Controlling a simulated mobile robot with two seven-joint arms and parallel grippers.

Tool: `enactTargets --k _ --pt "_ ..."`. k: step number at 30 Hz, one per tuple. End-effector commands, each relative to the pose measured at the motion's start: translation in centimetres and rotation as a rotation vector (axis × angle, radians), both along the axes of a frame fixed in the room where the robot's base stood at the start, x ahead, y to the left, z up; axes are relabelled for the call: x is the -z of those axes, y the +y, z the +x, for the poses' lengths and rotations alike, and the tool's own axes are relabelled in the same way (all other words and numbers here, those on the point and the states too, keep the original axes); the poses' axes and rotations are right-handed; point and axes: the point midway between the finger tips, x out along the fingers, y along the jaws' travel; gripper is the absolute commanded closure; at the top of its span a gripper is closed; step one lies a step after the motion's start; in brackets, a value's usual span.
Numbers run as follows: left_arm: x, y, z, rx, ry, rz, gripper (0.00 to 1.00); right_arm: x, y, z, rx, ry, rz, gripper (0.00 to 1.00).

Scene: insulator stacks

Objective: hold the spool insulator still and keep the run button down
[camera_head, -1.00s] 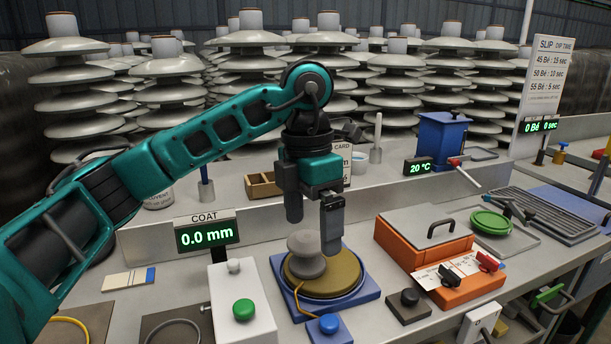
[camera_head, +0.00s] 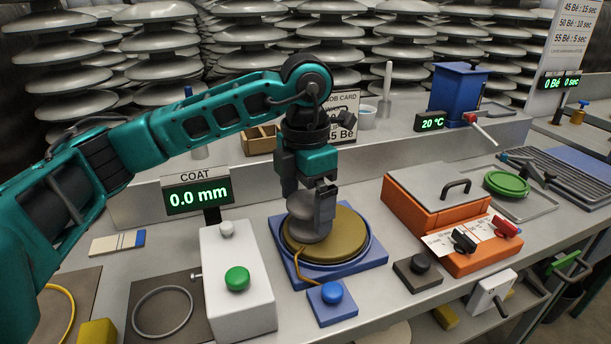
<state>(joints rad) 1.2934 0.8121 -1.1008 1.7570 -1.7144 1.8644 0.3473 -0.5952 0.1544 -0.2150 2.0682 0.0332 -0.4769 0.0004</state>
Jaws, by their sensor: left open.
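The grey spool insulator (camera_head: 303,226) stands upright on the round tan plate (camera_head: 352,232) of a blue-based turntable, left of the plate's middle. My left gripper (camera_head: 306,200) points down at it and is open. One finger is at the spool's upper left, and the other is in front of its right side, hiding part of it. I cannot tell whether either finger touches it. A blue button (camera_head: 332,291) on a small blue box sits in front of the turntable, joined to it by an orange cable. A green button (camera_head: 237,278) is on a white box. Nothing presses either button.
The COAT display (camera_head: 197,194) reads 0.0 mm behind the white box. An orange box (camera_head: 437,205) with a grey lid and a small black-knobbed block (camera_head: 418,270) stand to the right. Stacked insulators fill the back.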

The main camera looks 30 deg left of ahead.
Motion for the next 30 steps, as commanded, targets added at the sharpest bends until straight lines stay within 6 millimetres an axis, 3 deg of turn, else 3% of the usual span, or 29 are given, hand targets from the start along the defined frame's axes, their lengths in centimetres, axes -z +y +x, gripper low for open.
enactTargets --k 6,18,30 --pt "2.7 0.0 0.0 0.000 0.000 0.000 0.00 0.6 -0.1 0.0 -0.002 0.000 -0.003 0.00" --pt "3.3 0.0 0.0 0.000 -0.001 -0.001 0.00 0.6 0.0 0.1 -0.001 -0.001 -0.001 0.00" --pt "3.3 0.0 0.0 0.000 -0.001 -0.001 0.37 0.5 0.1 0.2 0.004 -0.004 0.006 0.00"
